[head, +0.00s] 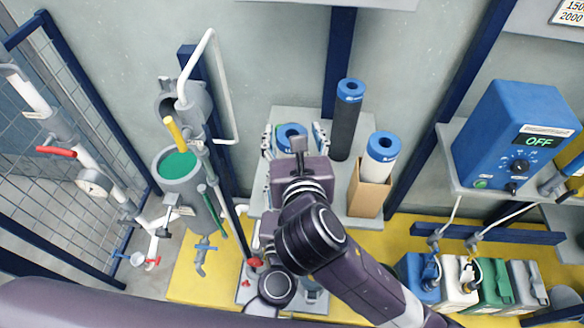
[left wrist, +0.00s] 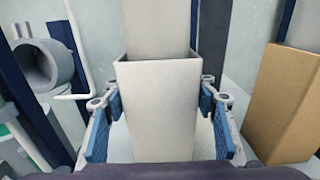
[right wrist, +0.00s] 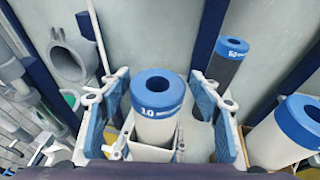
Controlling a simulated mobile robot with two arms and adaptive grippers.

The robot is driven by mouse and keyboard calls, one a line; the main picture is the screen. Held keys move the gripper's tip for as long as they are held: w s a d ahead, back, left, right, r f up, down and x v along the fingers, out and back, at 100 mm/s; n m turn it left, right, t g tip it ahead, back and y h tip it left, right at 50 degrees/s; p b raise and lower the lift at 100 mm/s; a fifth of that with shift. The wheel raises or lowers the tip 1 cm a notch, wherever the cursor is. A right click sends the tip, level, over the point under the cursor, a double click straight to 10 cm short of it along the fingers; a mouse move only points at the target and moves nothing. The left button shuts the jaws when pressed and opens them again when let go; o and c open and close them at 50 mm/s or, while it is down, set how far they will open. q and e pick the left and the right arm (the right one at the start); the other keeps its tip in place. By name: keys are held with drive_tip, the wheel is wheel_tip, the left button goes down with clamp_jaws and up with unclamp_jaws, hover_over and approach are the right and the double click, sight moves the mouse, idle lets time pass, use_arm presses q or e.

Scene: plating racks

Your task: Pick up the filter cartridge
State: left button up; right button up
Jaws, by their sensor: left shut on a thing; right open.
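A filter cartridge with a blue ring cap marked 10 (right wrist: 158,92) stands upright in a pale open-topped box (right wrist: 150,152). Its blue cap also shows in the head view (head: 291,132). My right gripper (right wrist: 160,100) is open, with its blue-padded fingers on either side of the cartridge, apart from it. In the left wrist view the box (left wrist: 158,110) stands between the fingers of my left gripper (left wrist: 160,102), which is shut on it. The pale cartridge body (left wrist: 158,28) rises from the box there.
A dark blue-capped cartridge (head: 346,120) stands behind on the grey shelf. A white one (head: 380,155) stands in a brown cardboard box (head: 367,192) at right. A grey filter housing (head: 190,185) with pipes is at left. A blue control box (head: 515,140) and several canisters (head: 493,285) are at right.

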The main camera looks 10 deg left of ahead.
drive_tip(key=shift+f+x, duration=0.15)
drive_tip(key=shift+x, duration=1.2)
drive_tip(key=shift+f+x, duration=0.15)
drive_tip(key=shift+x, duration=1.25)
drive_tip(key=shift+s+a, duration=0.1)
drive_tip(key=shift+s, duration=0.05)
drive_tip(key=shift+c, duration=0.7)
clamp_jaws()
drive_tip(key=shift+s+r, duration=0.1)
